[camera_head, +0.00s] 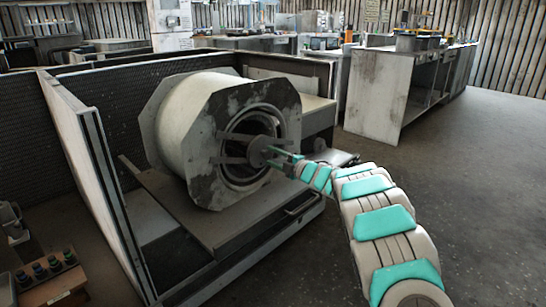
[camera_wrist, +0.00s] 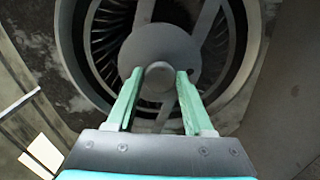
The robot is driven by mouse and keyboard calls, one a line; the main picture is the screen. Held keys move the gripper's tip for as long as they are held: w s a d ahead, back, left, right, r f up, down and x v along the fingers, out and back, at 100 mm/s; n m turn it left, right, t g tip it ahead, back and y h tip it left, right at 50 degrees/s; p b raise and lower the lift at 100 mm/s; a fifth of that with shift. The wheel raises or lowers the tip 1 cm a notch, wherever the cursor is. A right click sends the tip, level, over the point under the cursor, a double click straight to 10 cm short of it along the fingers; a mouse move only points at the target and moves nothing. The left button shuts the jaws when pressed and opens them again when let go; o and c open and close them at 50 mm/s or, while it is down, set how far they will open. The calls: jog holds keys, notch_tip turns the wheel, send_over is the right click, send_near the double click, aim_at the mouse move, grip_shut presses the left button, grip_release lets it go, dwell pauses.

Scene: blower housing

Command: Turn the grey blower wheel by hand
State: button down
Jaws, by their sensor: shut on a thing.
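The blower housing (camera_head: 185,125) is a pale drum between worn octagonal end plates, lying on its side on a low platform. In its round opening sits the grey blower wheel (camera_head: 258,142), with a central disc and dark vanes behind support bars. In the wrist view the wheel's disc (camera_wrist: 160,45) faces me, with a round knob (camera_wrist: 158,82) at its centre. My gripper (camera_wrist: 159,78) has its green fingers on both sides of the knob, shut on it. In the head view my gripper (camera_head: 274,155) reaches the wheel's hub from the right.
A low mesh-sided partition (camera_head: 82,120) stands around the left and back of the platform (camera_head: 200,215). A small wooden rack (camera_head: 50,280) is at lower left. A cabinet bench (camera_head: 395,95) stands behind to the right. The floor at right is clear.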

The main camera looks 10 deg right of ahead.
jog(key=shift+c, duration=1.5)
grip_release()
jog(key=b+v, duration=0.1)
jog(key=v, duration=0.6)
jog(key=shift+s+d, duration=0.25)
jog(key=shift+s, duration=0.05)
